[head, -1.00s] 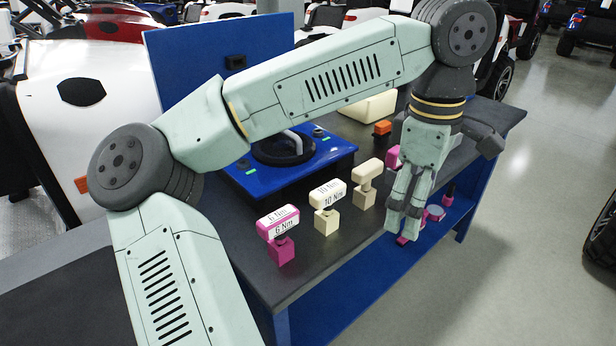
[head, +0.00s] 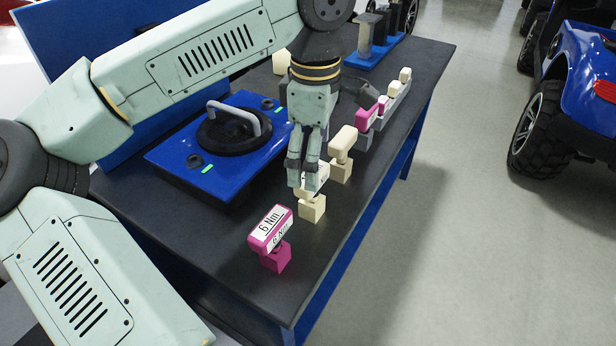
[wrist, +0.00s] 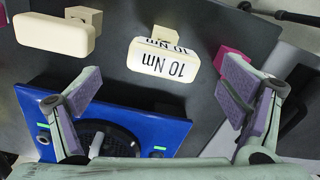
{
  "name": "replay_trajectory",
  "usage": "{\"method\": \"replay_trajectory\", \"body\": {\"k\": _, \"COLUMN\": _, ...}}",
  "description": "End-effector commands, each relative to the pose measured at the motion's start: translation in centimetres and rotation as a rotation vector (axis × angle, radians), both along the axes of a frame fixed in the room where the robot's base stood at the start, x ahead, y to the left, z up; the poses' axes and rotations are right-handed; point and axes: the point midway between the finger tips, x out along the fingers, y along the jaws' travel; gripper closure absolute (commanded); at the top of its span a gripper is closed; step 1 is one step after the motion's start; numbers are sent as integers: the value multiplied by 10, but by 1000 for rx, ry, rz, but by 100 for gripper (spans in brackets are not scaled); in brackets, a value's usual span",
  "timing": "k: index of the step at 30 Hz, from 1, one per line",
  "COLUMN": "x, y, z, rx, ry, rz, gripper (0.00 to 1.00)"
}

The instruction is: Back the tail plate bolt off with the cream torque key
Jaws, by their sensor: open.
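The cream torque key marked 10 Nm (head: 313,209) stands upright on its small block on the dark bench, its head partly hidden by my fingers. My gripper (head: 302,178) is just above and beside it, pointing down. In the wrist view the 10 Nm key (wrist: 163,62) appears ahead, between the spread fingers of my gripper (wrist: 163,85), with clear gaps on both sides. A second cream key (head: 341,145), with no label showing, stands just behind; it also shows in the wrist view (wrist: 55,34). I cannot make out which part is the tail plate bolt.
A magenta 6 Nm key (head: 272,236) stands nearer the bench's front end. A blue unit (head: 185,160) with a black ring and grey handle (head: 240,112) lies to the left. A grey rail (head: 393,104) with small magenta and cream pieces is farther back.

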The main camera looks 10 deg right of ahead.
Motion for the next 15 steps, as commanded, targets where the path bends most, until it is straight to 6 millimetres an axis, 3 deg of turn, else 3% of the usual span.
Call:
{"method": "replay_trajectory", "body": {"k": 8, "x": -2, "y": 1, "z": -23, "rx": -1, "ry": 3, "rz": 0, "gripper": 9}}
{"method": "replay_trajectory", "body": {"k": 15, "x": -4, "y": 2, "z": -59, "rx": -1, "ry": 3, "rz": -1, "gripper": 9}}
